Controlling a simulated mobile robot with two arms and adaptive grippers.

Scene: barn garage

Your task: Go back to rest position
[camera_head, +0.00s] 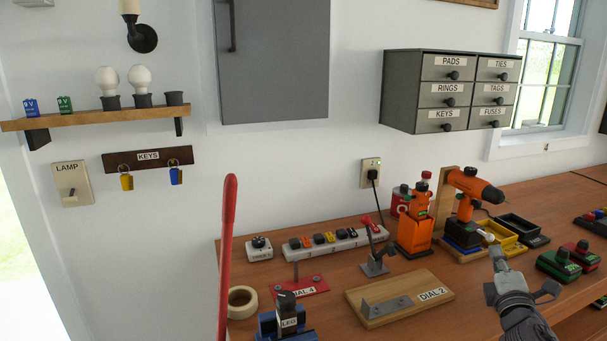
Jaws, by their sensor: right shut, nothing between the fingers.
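My right gripper (498,262) is low at the right of the head view, over the front part of the wooden workbench (340,250). Its fingers are together and I see nothing between them. It is in front of the orange drill and the yellow tray, apart from both as far as I can tell. My left gripper is not in view.
A tall red bar (228,255) rises in the left foreground. An orange tool (415,233), orange drill (468,190), yellow tray (497,232), power strip (330,240) and DIAL 2 board (400,300) crowd the bench. Grey drawers (400,92) hang above. Green and red battery-like blocks (558,265) sit right of the gripper.

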